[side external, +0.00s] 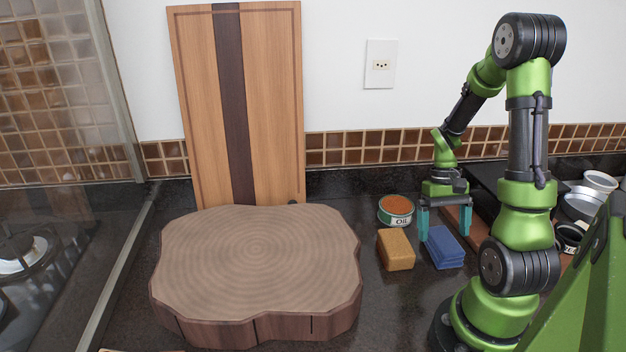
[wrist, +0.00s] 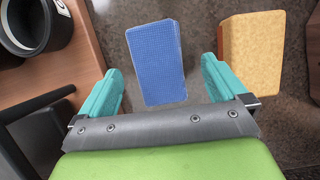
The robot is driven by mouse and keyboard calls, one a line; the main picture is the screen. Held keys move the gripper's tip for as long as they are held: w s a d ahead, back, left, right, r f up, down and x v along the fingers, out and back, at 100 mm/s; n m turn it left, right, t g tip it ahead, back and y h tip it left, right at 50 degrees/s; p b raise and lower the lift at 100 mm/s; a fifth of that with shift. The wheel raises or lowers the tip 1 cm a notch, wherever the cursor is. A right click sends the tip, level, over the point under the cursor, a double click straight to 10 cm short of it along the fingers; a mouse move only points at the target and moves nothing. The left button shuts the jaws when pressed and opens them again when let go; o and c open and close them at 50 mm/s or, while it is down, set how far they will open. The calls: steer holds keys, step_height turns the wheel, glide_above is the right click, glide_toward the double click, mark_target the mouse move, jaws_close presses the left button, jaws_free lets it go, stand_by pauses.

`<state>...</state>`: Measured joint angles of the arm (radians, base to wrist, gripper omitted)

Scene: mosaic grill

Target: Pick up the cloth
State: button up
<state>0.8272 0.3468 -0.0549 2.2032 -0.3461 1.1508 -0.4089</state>
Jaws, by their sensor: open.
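The cloth (side external: 443,247) is a blue, folded, textured block lying on the dark counter. In the wrist view the cloth (wrist: 157,62) lies ahead of my gripper, between the lines of its two fingers. My gripper (side external: 445,233) is open, with teal fingers pointing down above and around the cloth's area in the side view. In the wrist view my gripper (wrist: 157,80) has its fingers wide apart with nothing between them. I cannot tell the exact height of the fingertips above the cloth.
A yellow-brown sponge (side external: 396,249) lies just left of the cloth; it also shows in the wrist view (wrist: 254,55). An orange-topped oil can (side external: 396,210) stands behind. A thick wooden block (side external: 255,250) fills the counter's left. A wooden board edge (wrist: 82,60) with dark cups lies on the other side.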

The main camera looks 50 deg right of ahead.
mark_target(444, 239)
steer(key=shift+x, duration=1.95)
steer(key=shift+d+f, duration=0.15)
steer(key=c, duration=1.1)
steer(key=shift+o, duration=0.2)
step_height(444, 239, up, 10)
steer(key=shift+r, duration=0.15)
